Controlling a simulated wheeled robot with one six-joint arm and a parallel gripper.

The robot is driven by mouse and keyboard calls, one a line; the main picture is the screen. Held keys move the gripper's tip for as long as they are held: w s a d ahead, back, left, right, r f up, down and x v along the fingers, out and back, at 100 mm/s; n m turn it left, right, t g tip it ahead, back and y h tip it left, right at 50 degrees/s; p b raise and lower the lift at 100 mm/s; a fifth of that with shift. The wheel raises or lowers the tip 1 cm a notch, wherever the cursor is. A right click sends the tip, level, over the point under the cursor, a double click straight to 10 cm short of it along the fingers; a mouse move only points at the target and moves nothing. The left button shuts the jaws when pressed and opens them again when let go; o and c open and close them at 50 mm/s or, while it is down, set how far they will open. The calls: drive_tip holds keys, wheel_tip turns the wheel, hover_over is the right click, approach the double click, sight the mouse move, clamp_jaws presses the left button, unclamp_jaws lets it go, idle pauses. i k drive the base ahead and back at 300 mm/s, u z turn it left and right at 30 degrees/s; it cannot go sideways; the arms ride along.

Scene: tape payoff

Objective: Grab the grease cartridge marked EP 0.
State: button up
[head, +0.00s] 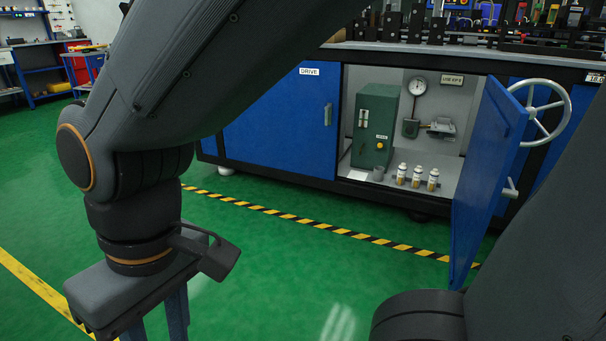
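Three small grease cartridges stand upright in a row on the floor of an open cabinet compartment (440,192): a left one (401,174), a middle one (417,177) and a right one (433,180). They have pale tops and tan lower parts. Their labels are too small to read, so I cannot tell which is marked EP 0. My gripper (155,325) is at the lower left, pointing down over the green floor, far from the cartridges. Its fingers run off the bottom edge, so their tips are hidden.
A gauge (418,87) hangs behind. Striped tape (330,228) crosses the clear floor in front.

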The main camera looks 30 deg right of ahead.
sight(415, 183)
drive_tip(key=u, duration=0.3)
drive_tip(key=i, duration=2)
drive_tip(key=z, duration=1.1)
drive_tip(key=i, duration=0.85)
drive_tip(key=z, duration=1.4)
drive_tip(key=i, duration=0.4)
drive_tip(key=z, duration=0.25)
